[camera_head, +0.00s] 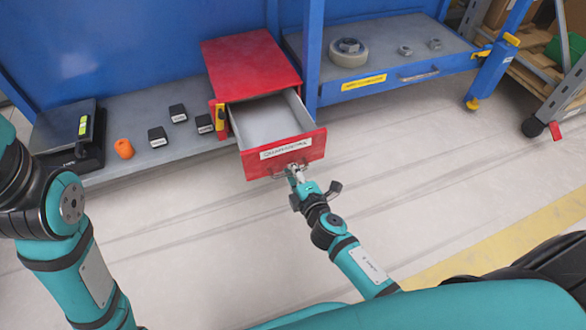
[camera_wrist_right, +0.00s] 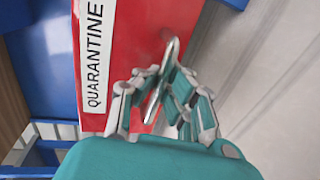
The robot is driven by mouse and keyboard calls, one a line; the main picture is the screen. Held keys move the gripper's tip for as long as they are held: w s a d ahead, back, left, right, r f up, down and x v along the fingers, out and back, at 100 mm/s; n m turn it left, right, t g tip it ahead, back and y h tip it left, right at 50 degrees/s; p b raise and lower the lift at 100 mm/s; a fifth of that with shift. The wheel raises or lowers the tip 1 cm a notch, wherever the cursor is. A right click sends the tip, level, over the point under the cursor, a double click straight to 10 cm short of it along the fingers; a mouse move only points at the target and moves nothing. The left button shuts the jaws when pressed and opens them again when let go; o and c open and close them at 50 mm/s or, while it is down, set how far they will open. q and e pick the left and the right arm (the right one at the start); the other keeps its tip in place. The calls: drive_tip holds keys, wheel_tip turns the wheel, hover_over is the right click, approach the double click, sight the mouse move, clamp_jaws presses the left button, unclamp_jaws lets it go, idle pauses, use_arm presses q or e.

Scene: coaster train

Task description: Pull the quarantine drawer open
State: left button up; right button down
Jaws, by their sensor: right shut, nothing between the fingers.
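The red quarantine drawer (camera_head: 258,166) stands well out of its red cabinet (camera_head: 252,62), and its grey interior looks empty. Its front carries a white "QUARANTINE" label (camera_wrist_right: 93,55). The metal handle (camera_wrist_right: 168,68) on the front shows in the right wrist view. My right gripper (camera_head: 294,172) is at the handle, in front of the drawer. Its fingers (camera_wrist_right: 152,88) are shut with nothing held, on either side of the handle's line in the picture; contact is unclear. My left arm is at the left edge, and its gripper is out of view.
On the grey bench to the left are several black blocks (camera_head: 158,137), an orange cylinder (camera_head: 124,148) and a black device (camera_head: 78,137). A tape roll (camera_head: 348,53) sits on the right bench. A wheeled rack stands far right. The floor before the drawer is clear.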

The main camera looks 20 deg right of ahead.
drive_tip(key=c, duration=1.4)
unclamp_jaws()
drive_tip(key=shift+c, duration=0.2)
drive_tip(key=shift+o, duration=0.3)
drive_tip(key=v, duration=1.2)
drive_tip(key=shift+a, duration=0.1)
